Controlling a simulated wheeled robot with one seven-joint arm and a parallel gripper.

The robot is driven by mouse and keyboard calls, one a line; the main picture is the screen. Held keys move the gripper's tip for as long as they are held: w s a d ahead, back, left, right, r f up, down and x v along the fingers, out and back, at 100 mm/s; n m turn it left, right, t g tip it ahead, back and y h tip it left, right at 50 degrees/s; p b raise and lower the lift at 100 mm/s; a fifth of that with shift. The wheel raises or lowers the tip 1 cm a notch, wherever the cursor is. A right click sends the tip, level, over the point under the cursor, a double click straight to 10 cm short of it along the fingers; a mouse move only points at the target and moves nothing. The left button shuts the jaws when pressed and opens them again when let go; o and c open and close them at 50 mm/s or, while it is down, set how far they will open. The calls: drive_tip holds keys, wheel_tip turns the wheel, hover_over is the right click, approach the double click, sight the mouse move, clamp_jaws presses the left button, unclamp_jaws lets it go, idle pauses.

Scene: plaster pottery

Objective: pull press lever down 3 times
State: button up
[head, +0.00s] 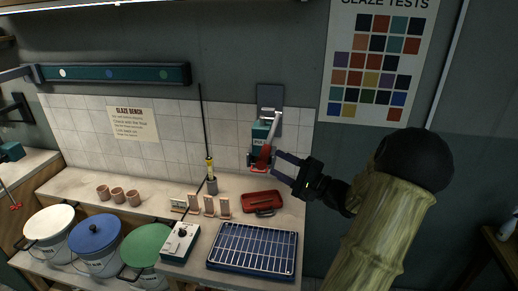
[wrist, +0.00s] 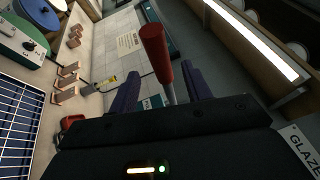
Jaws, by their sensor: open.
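The press lever has a pale metal arm and a red handle (head: 263,158). My gripper (head: 281,166) is open and empty, just right of the red handle. In the wrist view the red handle (wrist: 156,52) and its metal rod show in the gap between the two spread fingers of my gripper (wrist: 162,88), nearer the right finger. I cannot tell whether either finger touches the lever.
Below, the bench carries a red tray (head: 262,202), a blue tray with a wire rack (head: 253,249), a control box (head: 180,241), small tiles and brown cups (head: 118,195). Lidded buckets (head: 93,235) stand at left. A glaze chart (head: 376,60) hangs at right.

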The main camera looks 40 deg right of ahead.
drive_tip(key=p+x, duration=0.3)
drive_tip(key=x, duration=0.5)
drive_tip(key=shift+s, duration=0.1)
drive_tip(key=shift+c, duration=0.4)
clamp_jaws()
